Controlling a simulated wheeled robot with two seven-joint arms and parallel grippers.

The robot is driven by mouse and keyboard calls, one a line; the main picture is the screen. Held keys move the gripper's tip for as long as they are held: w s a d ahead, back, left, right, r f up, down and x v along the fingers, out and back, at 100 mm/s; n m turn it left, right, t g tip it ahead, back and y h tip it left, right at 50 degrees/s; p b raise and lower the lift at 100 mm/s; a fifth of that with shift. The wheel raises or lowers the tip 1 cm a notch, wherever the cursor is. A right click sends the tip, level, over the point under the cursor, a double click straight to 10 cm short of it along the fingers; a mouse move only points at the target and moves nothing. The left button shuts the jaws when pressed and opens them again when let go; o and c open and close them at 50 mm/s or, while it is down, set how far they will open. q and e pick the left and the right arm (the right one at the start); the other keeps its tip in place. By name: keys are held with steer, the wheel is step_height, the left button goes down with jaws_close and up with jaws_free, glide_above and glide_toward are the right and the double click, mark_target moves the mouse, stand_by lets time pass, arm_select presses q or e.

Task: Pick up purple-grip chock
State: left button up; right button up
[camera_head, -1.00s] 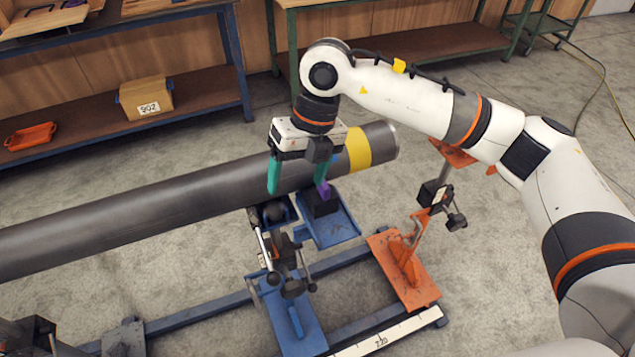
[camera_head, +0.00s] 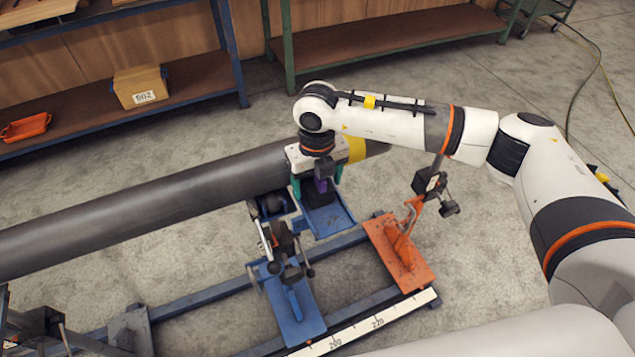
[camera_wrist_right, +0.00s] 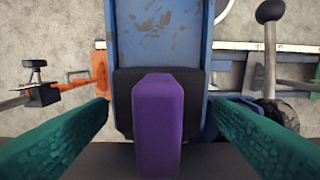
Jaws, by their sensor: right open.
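The chock with the purple grip (camera_wrist_right: 158,120) sits on a blue tray (camera_wrist_right: 160,40). In the right wrist view the purple grip stands upright on a black block, between the two green fingers of my right gripper (camera_wrist_right: 158,118). The fingers are open, with a gap on each side of the grip. My left gripper is not in view.
A long grey pipe (camera_head: 130,205) with a yellow band (camera_head: 356,149) runs beside the gripper. A blue clamp stand (camera_head: 295,310) and an orange stand (camera_head: 400,262) stand on the rail frame. Shelves with a cardboard box (camera_head: 140,86) are behind.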

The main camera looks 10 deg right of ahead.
steer(key=shift+f, duration=0.75)
steer(key=c, duration=1.2)
steer(key=shift+r, duration=0.15)
